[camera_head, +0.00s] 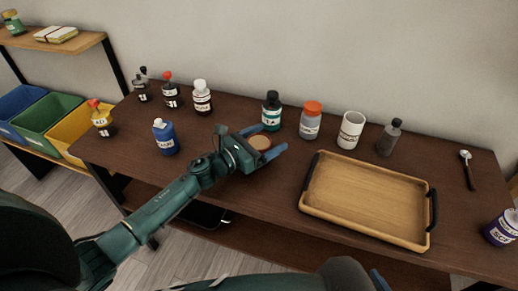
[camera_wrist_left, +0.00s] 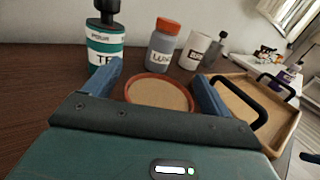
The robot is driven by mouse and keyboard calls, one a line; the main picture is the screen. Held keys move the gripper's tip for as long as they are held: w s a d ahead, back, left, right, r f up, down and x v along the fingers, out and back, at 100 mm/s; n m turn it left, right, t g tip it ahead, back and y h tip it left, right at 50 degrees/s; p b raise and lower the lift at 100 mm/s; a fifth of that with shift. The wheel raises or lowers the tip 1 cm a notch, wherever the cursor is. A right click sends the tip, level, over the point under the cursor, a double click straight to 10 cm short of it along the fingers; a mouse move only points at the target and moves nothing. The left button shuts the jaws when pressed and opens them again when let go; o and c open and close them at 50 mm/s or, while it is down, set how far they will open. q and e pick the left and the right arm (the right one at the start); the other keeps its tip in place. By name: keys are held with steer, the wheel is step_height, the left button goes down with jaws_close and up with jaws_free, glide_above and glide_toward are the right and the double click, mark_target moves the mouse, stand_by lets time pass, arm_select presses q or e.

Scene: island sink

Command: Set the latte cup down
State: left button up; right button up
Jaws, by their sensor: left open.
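The latte cup (camera_head: 260,142) shows as a round, light-brown top with a reddish-brown rim on the dark wooden table (camera_head: 230,180). In the left wrist view the cup (camera_wrist_left: 160,93) lies between the two blue fingers of my left gripper (camera_wrist_left: 157,72), with a small gap visible at each side. My left gripper (camera_head: 264,140) is open around it, low over the table. The cup's lower side is hidden by the gripper. Of my right gripper, only a bit of blue (camera_head: 380,281) shows at the bottom edge.
A wooden tray (camera_head: 312,208) with black handles lies empty to the right. Behind the cup stand a dark green bottle (camera_head: 271,111), an orange-capped jar (camera_head: 310,121), a white mug (camera_head: 350,130) and a grey bottle (camera_head: 389,137). A blue bottle (camera_head: 166,137) stands left.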

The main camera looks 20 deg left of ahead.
arm_select(q)
steer(key=shift+c, duration=0.3)
steer(key=c, duration=1.3)
steer(key=shift+o, duration=0.2)
step_height(320, 180, up, 10)
steer(key=p, duration=0.3)
